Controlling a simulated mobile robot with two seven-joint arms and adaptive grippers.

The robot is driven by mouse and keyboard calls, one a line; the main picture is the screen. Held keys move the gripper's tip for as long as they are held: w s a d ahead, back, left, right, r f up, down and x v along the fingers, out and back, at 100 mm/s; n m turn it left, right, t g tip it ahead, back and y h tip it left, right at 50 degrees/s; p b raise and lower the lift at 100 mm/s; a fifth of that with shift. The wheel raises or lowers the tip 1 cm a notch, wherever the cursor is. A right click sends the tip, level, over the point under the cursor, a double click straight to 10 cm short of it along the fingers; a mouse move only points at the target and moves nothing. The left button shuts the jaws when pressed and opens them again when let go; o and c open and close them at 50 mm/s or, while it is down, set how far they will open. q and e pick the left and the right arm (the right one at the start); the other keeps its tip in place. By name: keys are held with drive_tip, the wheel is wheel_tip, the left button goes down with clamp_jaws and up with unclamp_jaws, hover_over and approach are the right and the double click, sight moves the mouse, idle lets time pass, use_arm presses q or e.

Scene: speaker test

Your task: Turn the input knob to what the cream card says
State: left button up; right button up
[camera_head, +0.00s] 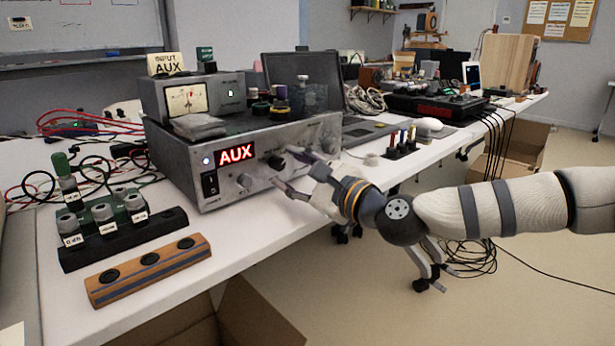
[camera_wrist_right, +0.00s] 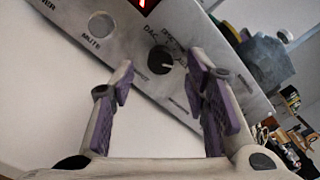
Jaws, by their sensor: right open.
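The amplifier (camera_head: 225,165) stands on the white bench, and its red display (camera_head: 235,154) reads AUX. The cream card (camera_head: 166,65) on the device above it reads INPUT AUX. The black input knob (camera_head: 276,161) is on the amplifier's front; in the right wrist view the knob (camera_wrist_right: 160,62) has a white mark toward the right. My right gripper (camera_head: 286,168) is open in front of the panel, its purple-padded fingers (camera_wrist_right: 160,80) apart with nothing between them. The knob shows beyond the gap, apart from the pads as far as I can tell. My left gripper is not in view.
A wooden block (camera_head: 148,270) with holes and a dark rack (camera_head: 122,240) of labelled weights stand at the front left. A laptop (camera_head: 305,72) and cables are behind.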

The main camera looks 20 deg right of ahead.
drive_tip(key=v, duration=0.9)
drive_tip(key=shift+s, duration=0.25)
drive_tip(key=shift+d, duration=0.1)
